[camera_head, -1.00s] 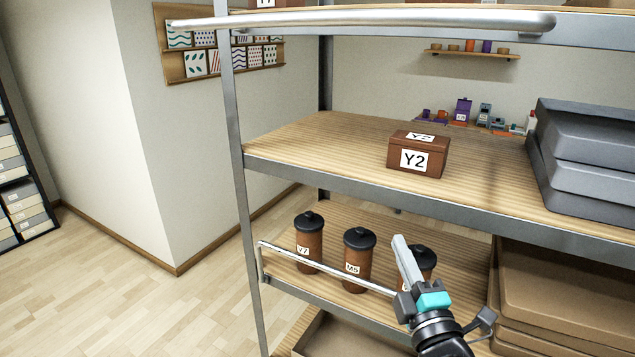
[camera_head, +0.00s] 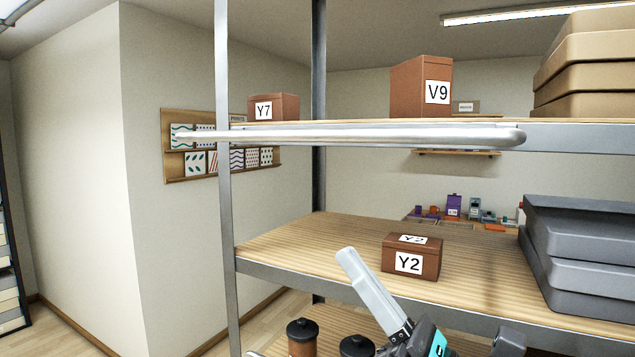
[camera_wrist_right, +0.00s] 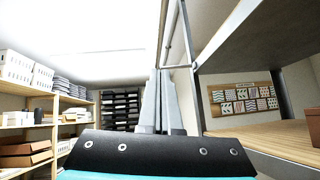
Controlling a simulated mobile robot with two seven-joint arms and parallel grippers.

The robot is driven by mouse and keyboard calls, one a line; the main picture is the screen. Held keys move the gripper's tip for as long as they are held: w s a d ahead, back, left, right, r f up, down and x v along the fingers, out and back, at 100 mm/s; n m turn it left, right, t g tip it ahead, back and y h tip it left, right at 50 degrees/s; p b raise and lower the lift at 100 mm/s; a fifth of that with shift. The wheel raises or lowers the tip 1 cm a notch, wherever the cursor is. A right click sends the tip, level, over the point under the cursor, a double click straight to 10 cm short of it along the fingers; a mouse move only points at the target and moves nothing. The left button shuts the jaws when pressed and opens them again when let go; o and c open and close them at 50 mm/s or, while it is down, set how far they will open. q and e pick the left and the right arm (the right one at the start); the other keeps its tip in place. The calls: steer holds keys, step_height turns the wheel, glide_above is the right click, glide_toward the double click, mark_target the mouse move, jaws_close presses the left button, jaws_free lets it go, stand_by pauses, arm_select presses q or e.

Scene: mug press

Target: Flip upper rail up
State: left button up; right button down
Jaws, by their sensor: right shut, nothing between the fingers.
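The upper rail (camera_head: 350,137), a pale metal bar with rounded ends, runs level across the front of the upper shelf (camera_head: 580,138) in the head view, about at the height of its edge. My right gripper (camera_head: 350,258) is in front of the middle shelf, below the rail and apart from it. Its fingers are shut and empty, pointing up and to the left. In the right wrist view the shut fingers (camera_wrist_right: 160,95) point up, with thin metal bars above them. My left gripper is not in view.
Boxes Y7 (camera_head: 273,107) and V9 (camera_head: 421,87) stand on the upper shelf, near its front. Box Y2 (camera_head: 412,258) sits on the middle shelf behind my gripper. Grey bins (camera_head: 580,255) fill the right side. Dark-lidded canisters (camera_head: 302,338) stand below. Open room lies left of the upright (camera_head: 223,200).

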mark_target(323, 134)
steer(key=d+r+p+x, duration=0.2)
steer(key=p+x, duration=0.5)
steer(key=x, duration=0.5)
steer(key=shift+s+a+r, duration=0.2)
steer(key=shift+a+r, duration=0.05)
steer(key=shift+r, duration=0.05)
